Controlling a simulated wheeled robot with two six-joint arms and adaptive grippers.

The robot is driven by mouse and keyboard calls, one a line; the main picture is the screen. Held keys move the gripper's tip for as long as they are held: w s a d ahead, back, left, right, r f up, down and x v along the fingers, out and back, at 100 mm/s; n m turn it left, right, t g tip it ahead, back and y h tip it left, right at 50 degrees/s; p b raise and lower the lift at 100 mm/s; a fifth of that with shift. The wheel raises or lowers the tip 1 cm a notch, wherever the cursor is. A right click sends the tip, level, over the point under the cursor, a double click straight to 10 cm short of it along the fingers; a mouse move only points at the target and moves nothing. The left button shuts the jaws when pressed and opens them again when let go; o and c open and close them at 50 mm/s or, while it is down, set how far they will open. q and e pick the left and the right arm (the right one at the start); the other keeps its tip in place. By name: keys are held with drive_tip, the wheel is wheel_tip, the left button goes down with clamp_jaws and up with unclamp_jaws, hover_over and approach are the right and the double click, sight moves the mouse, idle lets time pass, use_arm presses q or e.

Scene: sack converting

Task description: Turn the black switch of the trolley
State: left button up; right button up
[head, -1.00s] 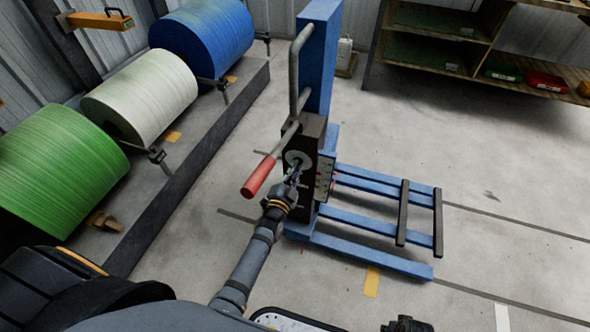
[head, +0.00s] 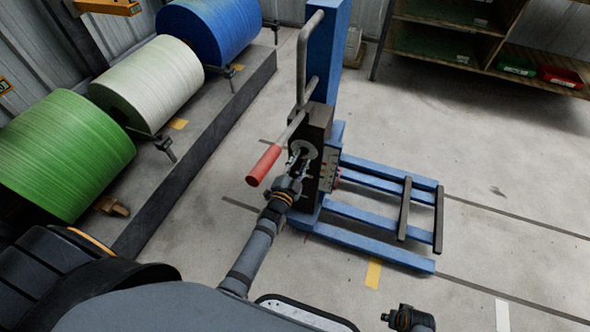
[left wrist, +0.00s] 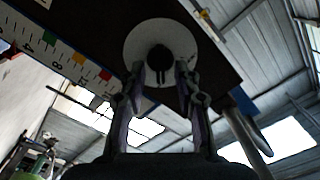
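The blue trolley (head: 326,60) stands in the middle of the head view, with a dark box on its mast. A pale round disc (head: 306,149) is on the box face. In the left wrist view, the black switch (left wrist: 158,62) is a round slotted knob at the centre of the pale disc (left wrist: 133,40). My left gripper (head: 298,162) is close in front of the disc. Its two fingers (left wrist: 160,72) stand apart, one on each side of the knob; I cannot tell whether they touch it. My right gripper (head: 408,319) shows only partly at the bottom edge.
A red handle (head: 263,166) sticks out beside the box, close to my left gripper. Blue fork beams (head: 375,247) extend right. Green (head: 65,155), white (head: 148,84) and blue rolls (head: 208,30) line the left. Shelves (head: 455,30) stand at the back right. Floor on the right is clear.

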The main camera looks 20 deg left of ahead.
use_arm(q)
drive_tip(key=s, duration=1.1)
drive_tip(key=shift+a, duration=0.15)
use_arm(e)
drive_tip(key=shift+s, duration=0.1)
